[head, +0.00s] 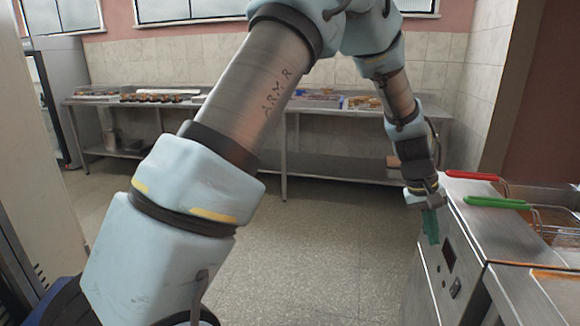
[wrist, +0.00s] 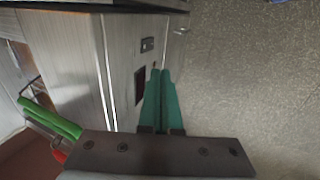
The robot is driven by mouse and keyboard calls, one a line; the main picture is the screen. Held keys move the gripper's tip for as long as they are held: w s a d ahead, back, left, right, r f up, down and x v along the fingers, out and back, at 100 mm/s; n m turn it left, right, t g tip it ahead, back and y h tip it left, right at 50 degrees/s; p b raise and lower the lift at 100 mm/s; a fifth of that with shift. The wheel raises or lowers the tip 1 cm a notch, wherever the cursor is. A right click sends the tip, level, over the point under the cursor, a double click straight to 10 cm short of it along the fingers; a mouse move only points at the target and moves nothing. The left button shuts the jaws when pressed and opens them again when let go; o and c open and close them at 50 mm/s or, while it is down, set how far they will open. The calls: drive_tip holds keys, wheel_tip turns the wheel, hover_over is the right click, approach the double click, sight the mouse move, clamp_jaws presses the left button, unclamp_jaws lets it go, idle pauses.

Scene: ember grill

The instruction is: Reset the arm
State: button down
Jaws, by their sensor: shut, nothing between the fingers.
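My arm reaches across the head view from the lower left, over the top, and down to the right. My gripper (head: 431,228) hangs pointing down beside the front of the steel fryer (head: 440,255). In the wrist view its two teal fingers (wrist: 161,75) lie together, with nothing between them. The fryer's front panel (wrist: 125,65), with a dark display, is just left of the fingers in the wrist view. I cannot tell whether the fingers touch it.
A red basket handle (head: 472,176) and a green basket handle (head: 496,202) stick out over the fryer's top edge. A long steel table (head: 220,112) with trays of food stands along the back wall. The floor (head: 330,240) between is clear.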

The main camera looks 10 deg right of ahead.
drive_tip(key=w+a+r+n+t+y, duration=0.15)
drive_tip(key=w+a, duration=0.25)
drive_tip(key=a, duration=0.9)
drive_tip(key=w+a+r+t, duration=0.15)
drive_tip(key=w+a, duration=0.35)
drive_tip(key=a, duration=0.7)
drive_tip(key=s+a+r+y, duration=0.1)
drive_tip(key=s+a, duration=0.2)
drive_tip(key=a, duration=0.8)
drive_tip(key=s+a+r+n+y, duration=0.1)
drive_tip(key=s+a, duration=0.3)
drive_tip(key=a, duration=0.6)
drive_tip(key=shift+a, duration=0.35)
drive_tip(key=shift+n, duration=0.25)
